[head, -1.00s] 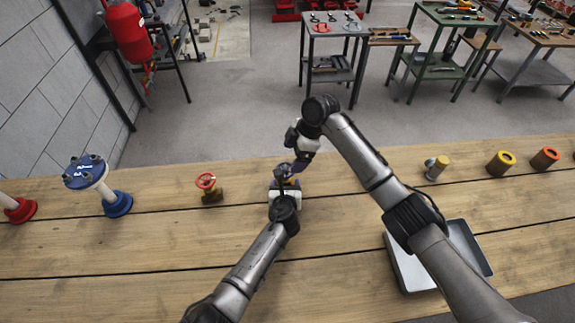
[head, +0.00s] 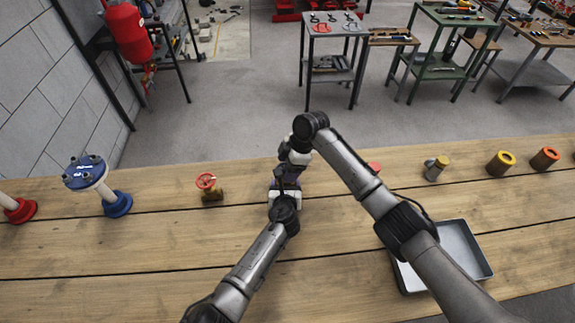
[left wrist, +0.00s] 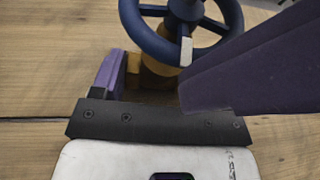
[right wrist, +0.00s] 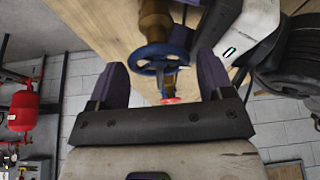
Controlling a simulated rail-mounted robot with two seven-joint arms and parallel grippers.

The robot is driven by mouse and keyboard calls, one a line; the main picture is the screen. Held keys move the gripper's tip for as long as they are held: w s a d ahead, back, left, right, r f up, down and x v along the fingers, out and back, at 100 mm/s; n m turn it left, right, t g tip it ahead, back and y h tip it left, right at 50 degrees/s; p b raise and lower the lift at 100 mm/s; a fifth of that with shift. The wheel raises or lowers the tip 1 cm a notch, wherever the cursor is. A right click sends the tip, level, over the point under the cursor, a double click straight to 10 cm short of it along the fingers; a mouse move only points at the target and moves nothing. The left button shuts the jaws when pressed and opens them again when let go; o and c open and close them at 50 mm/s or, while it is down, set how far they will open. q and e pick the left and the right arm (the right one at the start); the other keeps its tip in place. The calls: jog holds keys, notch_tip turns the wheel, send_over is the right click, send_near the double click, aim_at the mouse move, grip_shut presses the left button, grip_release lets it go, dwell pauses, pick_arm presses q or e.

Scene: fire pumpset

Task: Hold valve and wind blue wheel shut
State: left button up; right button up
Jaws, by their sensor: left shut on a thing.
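The valve has a brass body (left wrist: 158,72) and a blue wheel (left wrist: 185,28), both showing in the left wrist view. The wheel has a pale mark on its rim. My left gripper (left wrist: 150,85) is shut on the brass body, below the wheel. In the right wrist view the blue wheel (right wrist: 158,58) lies between the tips of my right gripper (right wrist: 160,72), whose two purple fingers stand apart on either side of it. I cannot tell whether they touch the rim. In the head view my grippers and arms hide the valve.
A red-wheeled valve (head: 208,187) and a blue-flanged pipe piece (head: 93,178) stand to the left on the wooden bench (head: 150,245). A grey tray (head: 470,262) lies to the right. Several short cylinders, one yellow-topped (head: 502,162), stand at the back right.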

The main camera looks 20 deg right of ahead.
jog(key=c, duration=0.6)
jog(key=shift+s+m+t, duration=0.1)
jog(key=shift+m+t, duration=0.2)
jog(key=shift+m, duration=0.5)
jog(key=shift+c, duration=0.2)
jog(key=o, duration=0.9)
jog(key=shift+o, duration=0.2)
jog(key=shift+r, duration=0.1)
jog(key=v, duration=1.2)
jog(key=shift+a, duration=0.1)
